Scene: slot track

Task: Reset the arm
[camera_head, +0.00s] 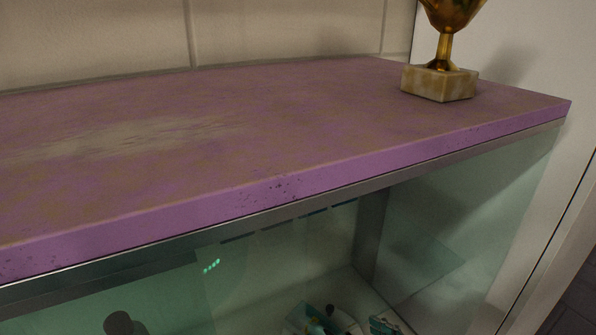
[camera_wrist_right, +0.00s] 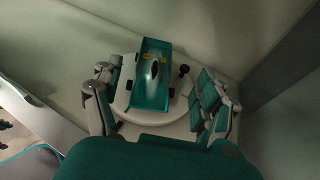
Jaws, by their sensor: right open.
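In the right wrist view, my right gripper (camera_wrist_right: 153,84) is open, with one finger on each side of a teal toy car (camera_wrist_right: 151,98). The car has dark wheels and lies on a white rounded stand (camera_wrist_right: 124,104). I see a gap between the car and each finger, so the gripper holds nothing. In the head view, small teal and white shapes (camera_head: 322,321) show low behind glass, cut by the bottom edge; I cannot tell what they are. My left gripper is not in view.
A purple counter top (camera_head: 250,150) spans the head view above a glass-fronted case (camera_head: 440,240). A gold trophy (camera_head: 445,48) on a marble base stands at its right end. The rest of the top is clear.

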